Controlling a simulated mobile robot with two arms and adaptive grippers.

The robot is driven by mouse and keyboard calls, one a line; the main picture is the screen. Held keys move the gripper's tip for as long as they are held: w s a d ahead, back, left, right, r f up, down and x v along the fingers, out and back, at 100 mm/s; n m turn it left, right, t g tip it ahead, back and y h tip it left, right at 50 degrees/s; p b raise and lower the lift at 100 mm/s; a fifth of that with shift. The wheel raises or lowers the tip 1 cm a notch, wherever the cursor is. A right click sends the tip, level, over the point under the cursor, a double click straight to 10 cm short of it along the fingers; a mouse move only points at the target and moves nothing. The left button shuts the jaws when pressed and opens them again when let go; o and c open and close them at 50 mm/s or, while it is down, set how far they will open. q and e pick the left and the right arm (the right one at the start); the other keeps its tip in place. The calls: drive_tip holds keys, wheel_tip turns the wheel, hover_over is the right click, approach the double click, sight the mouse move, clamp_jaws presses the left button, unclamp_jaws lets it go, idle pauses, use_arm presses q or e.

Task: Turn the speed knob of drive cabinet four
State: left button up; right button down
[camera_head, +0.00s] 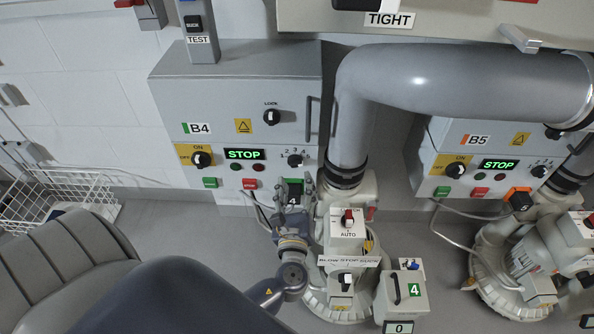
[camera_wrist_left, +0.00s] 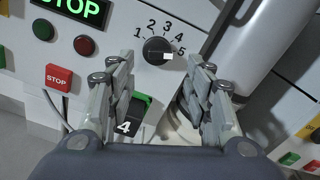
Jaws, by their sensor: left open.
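Drive cabinet four is the grey cabinet marked B4 (camera_head: 230,98) in the head view. Its speed knob (camera_head: 295,160) is small, black and round, below the numbers of its scale. In the left wrist view the knob (camera_wrist_left: 157,51) shows near the top centre, with a scale from 1 to 5 around it. A white mark sits on its lower right side, toward the 5. My left gripper (camera_head: 302,187) is just below the knob in the head view. In the left wrist view its fingers (camera_wrist_left: 163,72) are spread apart, with nothing between them. My right gripper is not in view.
A lit STOP display (camera_head: 244,154), a red stop button (camera_head: 250,184) and a yellow ON/OFF switch (camera_head: 202,159) are left of the knob. A thick grey pipe (camera_head: 350,125) and a blower (camera_head: 347,225) stand close on the right. Cabinet B5 (camera_head: 478,140) is farther right.

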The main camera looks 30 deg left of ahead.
sight(295, 163)
use_arm(q)
drive_tip(key=x, duration=0.6)
drive_tip(key=shift+w+a, duration=0.1)
drive_tip(key=shift+c, duration=0.4)
drive_tip(key=c, duration=0.8)
